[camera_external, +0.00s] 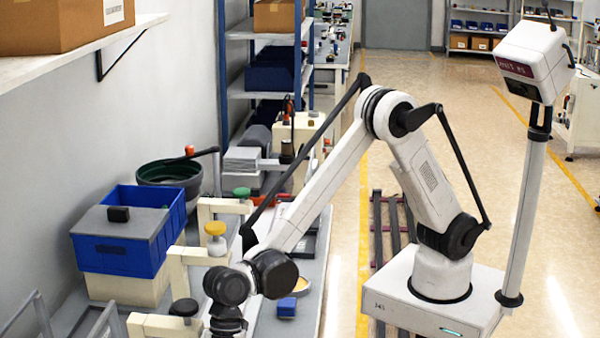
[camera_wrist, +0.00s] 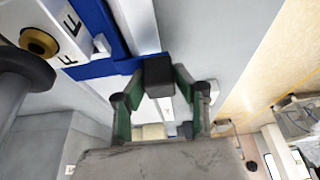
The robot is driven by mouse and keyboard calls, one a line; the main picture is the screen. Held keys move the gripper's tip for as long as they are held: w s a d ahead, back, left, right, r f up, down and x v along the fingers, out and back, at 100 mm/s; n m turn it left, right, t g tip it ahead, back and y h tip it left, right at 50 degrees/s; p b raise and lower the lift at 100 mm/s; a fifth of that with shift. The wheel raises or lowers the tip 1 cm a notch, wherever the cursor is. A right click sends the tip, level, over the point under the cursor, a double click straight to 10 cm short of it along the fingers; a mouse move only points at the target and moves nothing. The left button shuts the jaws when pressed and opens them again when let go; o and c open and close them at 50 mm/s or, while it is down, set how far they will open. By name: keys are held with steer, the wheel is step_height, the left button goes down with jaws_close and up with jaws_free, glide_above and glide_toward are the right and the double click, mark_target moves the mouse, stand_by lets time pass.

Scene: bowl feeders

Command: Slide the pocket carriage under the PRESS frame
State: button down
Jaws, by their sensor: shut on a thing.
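In the wrist view, my gripper (camera_wrist: 160,82) has green-and-black fingers closed on a dark block (camera_wrist: 158,69). The block sits at the end of a blue piece (camera_wrist: 104,68), which looks like the pocket carriage with the block as its handle. A white part with black letters and a brass-ringed hole (camera_wrist: 38,42) lies at upper left; its full label is not readable. In the external view, cream frames with green, yellow (camera_external: 215,230) and black (camera_external: 184,308) knobs stand along the bench. I cannot tell which is the PRESS frame. My gripper is out of the external picture.
A blue bin (camera_external: 120,250) stands left of the frames, with a dark green bowl (camera_external: 170,178) behind. A small blue block (camera_external: 287,307) lies on the grey bench near its right edge. A dark cylinder (camera_wrist: 22,72) is close at left in the wrist view.

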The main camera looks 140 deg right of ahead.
steer(key=c, duration=1.4)
jaws_free()
steer(key=shift+o, duration=0.2)
steer(key=shift+r, duration=0.15)
steer(key=v, duration=1.2)
